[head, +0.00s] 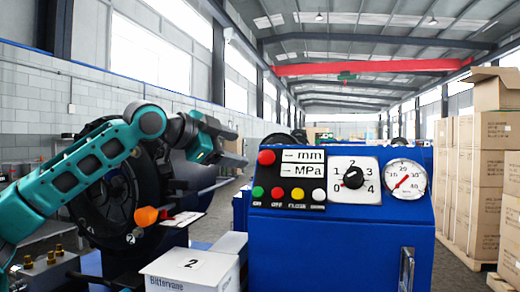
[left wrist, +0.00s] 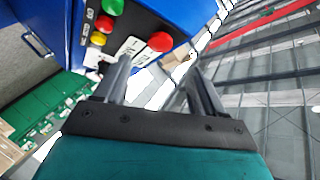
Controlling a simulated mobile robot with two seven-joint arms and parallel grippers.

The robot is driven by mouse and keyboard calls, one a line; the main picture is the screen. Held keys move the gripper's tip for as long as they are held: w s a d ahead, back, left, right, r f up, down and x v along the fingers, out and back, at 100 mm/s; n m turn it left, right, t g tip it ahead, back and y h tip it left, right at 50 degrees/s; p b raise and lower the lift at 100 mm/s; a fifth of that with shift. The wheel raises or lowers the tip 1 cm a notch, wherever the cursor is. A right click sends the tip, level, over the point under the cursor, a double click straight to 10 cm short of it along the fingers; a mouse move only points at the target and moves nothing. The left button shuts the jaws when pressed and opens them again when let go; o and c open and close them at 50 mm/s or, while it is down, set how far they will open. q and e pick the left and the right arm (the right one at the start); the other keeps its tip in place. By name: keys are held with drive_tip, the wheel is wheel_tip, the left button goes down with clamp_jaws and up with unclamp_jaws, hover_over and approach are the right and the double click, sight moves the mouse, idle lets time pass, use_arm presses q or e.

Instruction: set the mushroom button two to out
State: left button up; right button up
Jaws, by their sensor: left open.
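The red mushroom button (head: 266,157) is at the upper left of the control panel on the blue machine (head: 340,235). It also shows in the left wrist view (left wrist: 160,41), beyond the fingertips and roughly between their lines. Whether it is pressed in or out I cannot tell. My left gripper (head: 236,147) is open and empty, to the left of the button and apart from it in the head view. Its two fingers also show in the left wrist view (left wrist: 157,66). My right gripper is not in view.
Below the mushroom button sits a row of small buttons (head: 290,194). A dial knob (head: 353,177) and a gauge (head: 405,179) are to the right. A white box marked 2 (head: 170,279) stands in front. Stacked cartons (head: 480,180) are at the right.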

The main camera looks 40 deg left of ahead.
sight(264, 157)
use_arm(q)
drive_tip(key=p+x, duration=0.4)
drive_tip(key=x, duration=0.3)
drive_tip(key=shift+w+a+r+p, duration=0.1)
drive_tip(key=shift+w+p, duration=0.15)
drive_tip(key=shift+p, duration=0.05)
drive_tip(key=shift+x, duration=0.8)
drive_tip(key=shift+s, duration=0.1)
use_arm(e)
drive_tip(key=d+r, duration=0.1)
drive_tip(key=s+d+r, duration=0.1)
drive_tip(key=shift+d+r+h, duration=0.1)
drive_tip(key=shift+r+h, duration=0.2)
use_arm(q)
drive_tip(key=c, duration=0.6)
clamp_jaws()
